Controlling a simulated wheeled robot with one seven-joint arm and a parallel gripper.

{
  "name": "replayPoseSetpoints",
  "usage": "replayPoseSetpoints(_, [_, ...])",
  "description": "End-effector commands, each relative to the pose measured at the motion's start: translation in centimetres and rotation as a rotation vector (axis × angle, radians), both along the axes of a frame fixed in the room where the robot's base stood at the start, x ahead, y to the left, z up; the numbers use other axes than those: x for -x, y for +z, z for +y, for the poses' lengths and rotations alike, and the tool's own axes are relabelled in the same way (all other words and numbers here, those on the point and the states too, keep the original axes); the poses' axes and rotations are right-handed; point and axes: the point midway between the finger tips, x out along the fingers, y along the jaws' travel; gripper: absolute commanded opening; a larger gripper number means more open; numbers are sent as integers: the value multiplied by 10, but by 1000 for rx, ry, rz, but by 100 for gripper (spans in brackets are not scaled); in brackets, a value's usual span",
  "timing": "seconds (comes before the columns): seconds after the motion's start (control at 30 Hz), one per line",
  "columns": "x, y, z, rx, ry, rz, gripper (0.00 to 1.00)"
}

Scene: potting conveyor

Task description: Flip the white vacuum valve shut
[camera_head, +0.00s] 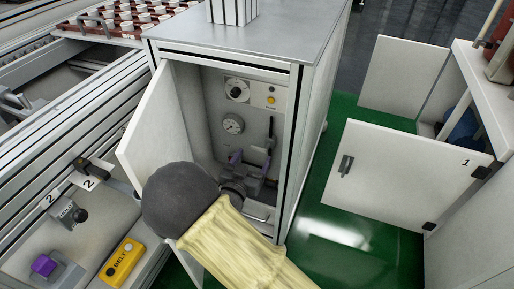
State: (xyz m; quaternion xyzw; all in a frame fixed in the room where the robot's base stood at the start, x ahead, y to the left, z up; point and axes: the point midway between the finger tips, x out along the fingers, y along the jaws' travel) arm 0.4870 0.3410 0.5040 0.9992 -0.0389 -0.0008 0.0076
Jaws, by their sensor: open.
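An open white cabinet (198,120) holds a dial panel, a round gauge (232,124) and a dark upright lever or pipe (270,133). My gripper (251,168) reaches into the cabinet below the gauge. Its fingers, with purplish parts, look apart, and I see nothing between them. A pale handle-like bar (259,217) shows low in the cabinet, beyond my arm. I cannot tell whether this is the white vacuum valve, or whether the gripper touches anything. My dark joint and yellow-sleeved arm hide the lower left of the cabinet.
The cabinet's open door (155,130) stands just left of my arm. A panel with a yellow BELT box (122,262) and a purple knob (43,265) lies at lower left. A white door marked 1 (405,170) stands open at right. Green floor (335,245) is clear between.

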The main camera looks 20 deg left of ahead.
Motion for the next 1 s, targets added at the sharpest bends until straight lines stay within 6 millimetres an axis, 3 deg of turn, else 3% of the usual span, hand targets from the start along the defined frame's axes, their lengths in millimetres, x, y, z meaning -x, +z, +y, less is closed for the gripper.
replayPoseSetpoints(0.4, [85, 3, 7, 2, 4, 2, 74])
replayPoseSetpoints(0.6, [116, 1, 9, 3, 1, 1, 74])
replayPoseSetpoints(1.0, [124, 0, 9, 1, -1, 0, 74])
